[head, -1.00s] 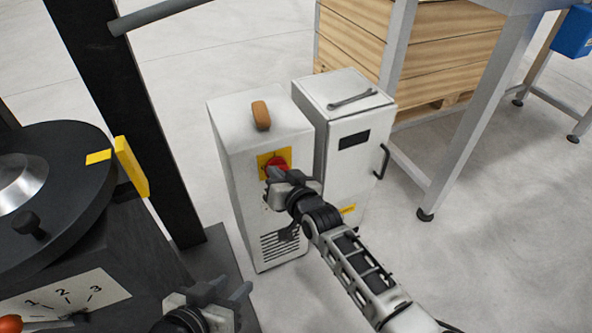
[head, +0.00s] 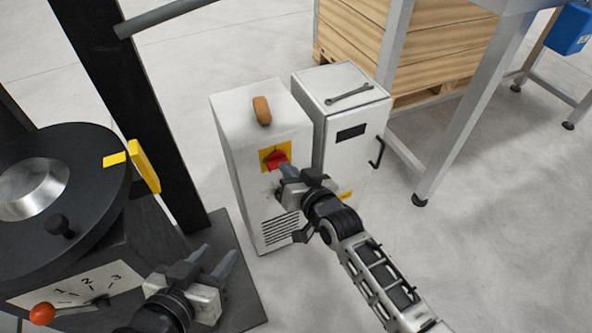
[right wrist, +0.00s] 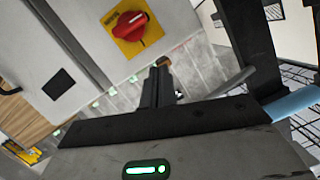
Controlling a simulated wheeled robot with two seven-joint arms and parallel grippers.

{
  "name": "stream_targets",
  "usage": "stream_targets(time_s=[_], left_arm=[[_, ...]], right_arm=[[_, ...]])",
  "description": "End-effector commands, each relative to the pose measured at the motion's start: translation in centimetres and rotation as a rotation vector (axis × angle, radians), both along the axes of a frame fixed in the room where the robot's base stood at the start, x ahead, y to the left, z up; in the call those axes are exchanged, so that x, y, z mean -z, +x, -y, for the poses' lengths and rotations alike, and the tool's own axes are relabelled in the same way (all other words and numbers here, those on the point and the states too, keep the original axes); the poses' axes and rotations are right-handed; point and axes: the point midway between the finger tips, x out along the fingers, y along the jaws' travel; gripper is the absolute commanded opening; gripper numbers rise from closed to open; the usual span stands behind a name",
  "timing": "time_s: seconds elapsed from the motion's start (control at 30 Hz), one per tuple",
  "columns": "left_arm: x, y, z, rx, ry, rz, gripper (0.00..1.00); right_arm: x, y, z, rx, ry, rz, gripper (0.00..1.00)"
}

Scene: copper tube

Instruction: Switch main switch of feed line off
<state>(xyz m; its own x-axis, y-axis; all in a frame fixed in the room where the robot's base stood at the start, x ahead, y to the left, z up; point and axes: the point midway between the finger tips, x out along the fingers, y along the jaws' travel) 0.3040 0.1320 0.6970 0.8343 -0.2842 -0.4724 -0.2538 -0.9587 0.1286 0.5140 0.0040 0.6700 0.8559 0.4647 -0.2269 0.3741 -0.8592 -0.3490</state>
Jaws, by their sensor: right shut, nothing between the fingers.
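The main switch is a red rotary knob (head: 277,159) on a yellow plate (head: 264,155), on the front of a white cabinet (head: 240,150). In the right wrist view the knob (right wrist: 130,25) is unobstructed, its handle lying slanted across the yellow plate (right wrist: 150,37). My right gripper (head: 286,171) is shut and empty, just in front of and below right of the knob. The right wrist view shows its closed fingers (right wrist: 157,85) apart from the knob. My left gripper (head: 218,256) has its fingers apart, empty, low in the head view.
A second white cabinet (head: 345,115) with a wrench (head: 349,94) on top stands close on the right. A brown handle (head: 262,110) tops the switch cabinet. A black machine with a round table (head: 95,185) is at left. Open floor (head: 500,240) lies right.

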Motion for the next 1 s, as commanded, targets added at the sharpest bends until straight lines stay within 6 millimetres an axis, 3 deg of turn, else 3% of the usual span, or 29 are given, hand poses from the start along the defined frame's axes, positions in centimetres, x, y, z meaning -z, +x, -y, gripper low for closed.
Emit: stream_targets(time_s=[0.2,0.87,1.0], left_arm=[[-0.4,0.1,0.0,-0.001,0.0,-0.008,0.36],[-0.2,0.1,0.0,-0.002,0.001,-0.013,0.36],[-1.4,0.0,-0.1,-0.002,0.001,-0.015,0.36]], right_arm=[[-0.7,-2.6,1.2,0.0,-0.002,-0.001,0.0],[-0.8,-3.2,1.5,0.0,-0.002,-0.001,0.0],[-1.2,-5.1,2.8,0.015,-0.026,-0.028,0.0]])
